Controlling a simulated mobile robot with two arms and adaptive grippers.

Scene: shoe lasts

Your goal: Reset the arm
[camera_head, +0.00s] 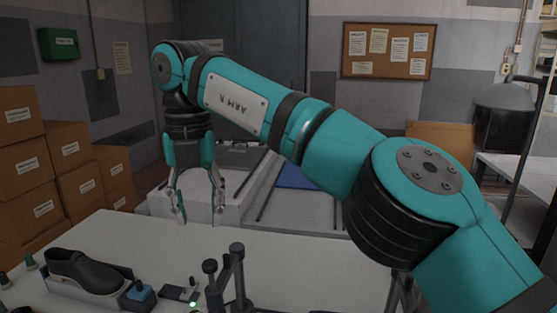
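My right arm comes in from the lower right and arches across the picture. Its gripper (199,213) hangs pointing down over the far left part of the white table (290,262). Its two fingers are spread apart with nothing between them. My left gripper does not show in this view. A dark shoe last (87,271) sits in a light holder at the lower left, nearer than the gripper and apart from it.
A blue-topped block (139,292), a small device with a green light (193,304) and a dark post fixture (233,279) stand at the front edge. Cardboard boxes (62,180) are stacked at left. A grey lamp (504,98) stands at right. The middle of the table is clear.

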